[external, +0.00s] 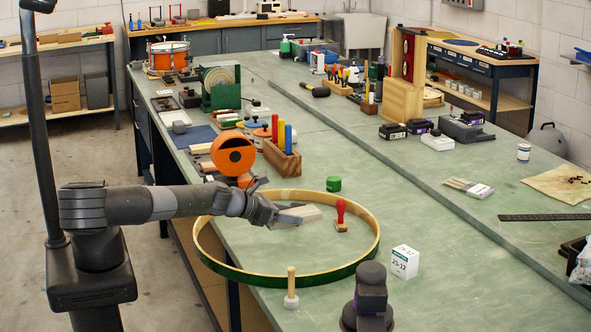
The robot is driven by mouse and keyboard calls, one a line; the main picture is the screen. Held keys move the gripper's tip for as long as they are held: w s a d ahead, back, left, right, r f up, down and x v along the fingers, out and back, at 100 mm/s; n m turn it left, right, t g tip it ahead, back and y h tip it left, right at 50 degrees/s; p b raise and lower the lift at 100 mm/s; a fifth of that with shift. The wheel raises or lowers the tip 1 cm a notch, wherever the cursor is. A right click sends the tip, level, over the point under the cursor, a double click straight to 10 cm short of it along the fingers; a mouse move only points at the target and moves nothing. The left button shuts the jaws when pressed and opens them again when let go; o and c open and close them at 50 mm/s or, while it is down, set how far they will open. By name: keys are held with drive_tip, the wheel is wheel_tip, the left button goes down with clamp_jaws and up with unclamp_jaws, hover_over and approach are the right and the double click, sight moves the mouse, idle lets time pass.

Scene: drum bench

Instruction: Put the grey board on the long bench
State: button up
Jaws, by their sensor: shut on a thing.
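The long bench (455,259) has a green top and runs from the front right to the back. My gripper (279,214) reaches in from the left over the bench's near left part. It is shut on a small, flat, pale grey board (305,214). The board is above or inside the large wooden hoop (217,268); whether it touches the bench cannot be told. My fingers hide part of the board's left end.
A red-handled stamp (340,214) stands right of the board, inside the hoop. A green tin (333,184) stands behind. A wooden mallet (291,289), a white box (404,262) and a dark device (370,295) are in front. The bench's middle is clear.

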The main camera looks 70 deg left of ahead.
drive_tip(key=w+a+n+y, duration=0.1)
drive_tip(key=w+a, duration=0.1)
drive_tip(key=a, duration=0.4)
drive_tip(key=w+a+f+n+y, duration=0.1)
drive_tip(key=w+a, duration=0.1)
drive_tip(key=a, duration=0.4)
drive_tip(key=w+a+f+y, duration=0.1)
drive_tip(key=w+a, duration=0.1)
drive_tip(key=a, duration=0.4)
drive_tip(key=shift+n+g, duration=0.4)
drive_tip(key=shift+r, duration=0.1)
drive_tip(key=shift+r, duration=0.1)
